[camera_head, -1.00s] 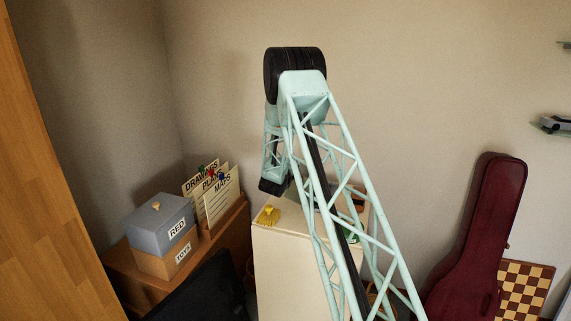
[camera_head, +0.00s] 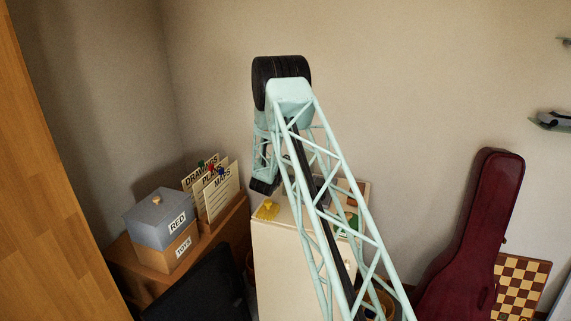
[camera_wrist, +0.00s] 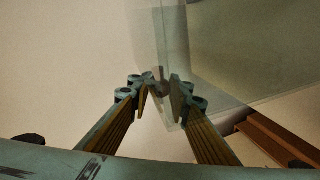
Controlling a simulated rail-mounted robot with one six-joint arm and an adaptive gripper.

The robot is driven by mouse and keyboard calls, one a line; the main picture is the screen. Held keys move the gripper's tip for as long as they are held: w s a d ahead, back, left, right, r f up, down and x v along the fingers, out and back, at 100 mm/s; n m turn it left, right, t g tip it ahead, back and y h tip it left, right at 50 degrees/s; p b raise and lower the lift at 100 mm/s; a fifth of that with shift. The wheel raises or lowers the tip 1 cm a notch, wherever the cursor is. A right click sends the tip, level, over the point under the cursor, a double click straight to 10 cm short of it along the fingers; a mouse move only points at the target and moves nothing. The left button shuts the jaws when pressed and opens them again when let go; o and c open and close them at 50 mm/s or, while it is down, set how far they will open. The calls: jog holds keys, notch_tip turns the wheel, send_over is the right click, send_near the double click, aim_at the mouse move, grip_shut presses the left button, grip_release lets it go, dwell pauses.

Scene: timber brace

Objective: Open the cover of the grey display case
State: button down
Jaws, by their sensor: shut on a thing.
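In the wrist view my gripper (camera_wrist: 160,91) has its two wood-faced fingers angled in towards each other. They close around the lower edge of a clear, see-through panel (camera_wrist: 172,35), which looks like the cover of the display case. A small dark part shows between the fingertips; I cannot tell if it is a knob or the panel's edge. I cannot make out the grey case body clearly in either view.
A cream cabinet (camera_head: 285,265) stands behind my arm, with a yellow item (camera_head: 267,210) on top. To its left, a grey box (camera_head: 159,219) sits on a wooden box marked TOYS (camera_head: 166,255). A dark red instrument case (camera_head: 480,230) leans at the right, beside a chessboard (camera_head: 522,285).

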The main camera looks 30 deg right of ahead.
jog(key=shift+s+f, duration=0.1)
jog(key=shift+f, duration=0.1)
jog(key=c, duration=2.4)
grip_release()
jog(key=shift+r, duration=0.1)
jog(key=v, duration=1.2)
jog(key=shift+w+a, duration=0.25)
jog(key=shift+w, duration=0.1)
jog(key=shift+w+a, duration=0.7)
jog(key=shift+w, duration=0.2)
jog(key=shift+w+a+p, duration=0.15)
jog(key=shift+w+p, duration=0.1)
jog(key=shift+p, duration=0.05)
jog(key=shift+r, duration=0.1)
